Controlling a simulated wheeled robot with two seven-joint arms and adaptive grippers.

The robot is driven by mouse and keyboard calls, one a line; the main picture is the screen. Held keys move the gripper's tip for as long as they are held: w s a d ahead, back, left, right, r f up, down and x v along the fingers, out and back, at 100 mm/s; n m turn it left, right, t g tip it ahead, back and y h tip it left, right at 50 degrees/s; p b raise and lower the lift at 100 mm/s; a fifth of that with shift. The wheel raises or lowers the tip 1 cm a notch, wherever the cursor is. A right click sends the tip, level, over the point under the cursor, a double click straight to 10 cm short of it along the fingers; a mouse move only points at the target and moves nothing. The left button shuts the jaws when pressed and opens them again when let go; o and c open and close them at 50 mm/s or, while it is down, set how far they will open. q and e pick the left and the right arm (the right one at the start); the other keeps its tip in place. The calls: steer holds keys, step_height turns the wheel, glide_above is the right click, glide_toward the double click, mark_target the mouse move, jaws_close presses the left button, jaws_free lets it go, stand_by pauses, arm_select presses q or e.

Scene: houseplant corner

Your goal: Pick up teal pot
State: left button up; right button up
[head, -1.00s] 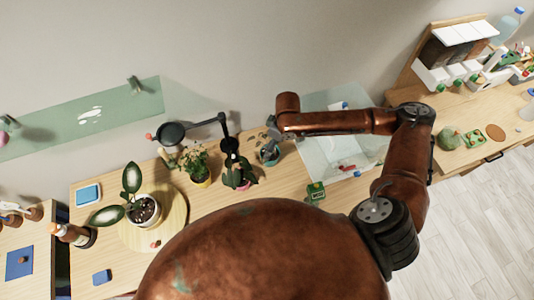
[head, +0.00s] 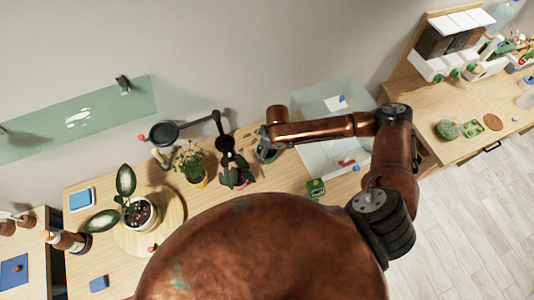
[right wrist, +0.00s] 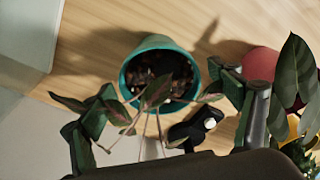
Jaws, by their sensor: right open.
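The teal pot (right wrist: 155,42) stands upright on the wooden table in the right wrist view, holding dark soil and a plant with long striped leaves. My right gripper (right wrist: 160,88) is open, with one finger to the left of the pot and one to the right. The right finger looks close to the rim; I cannot tell whether it touches. Leaves hang across the space between the fingers. In the head view my right gripper (head: 267,150) is low over the table and largely covers the pot. My left gripper is not in view.
A pink pot (right wrist: 261,64) with a leafy plant stands close to the right finger. A yellow pot (head: 198,181) and a dark lamp (head: 165,133) are further left. A clear bin (head: 318,160) and a small green box (head: 315,188) lie to the right.

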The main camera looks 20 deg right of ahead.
steer(key=shift+f, duration=0.15)
steer(key=c, duration=1.5)
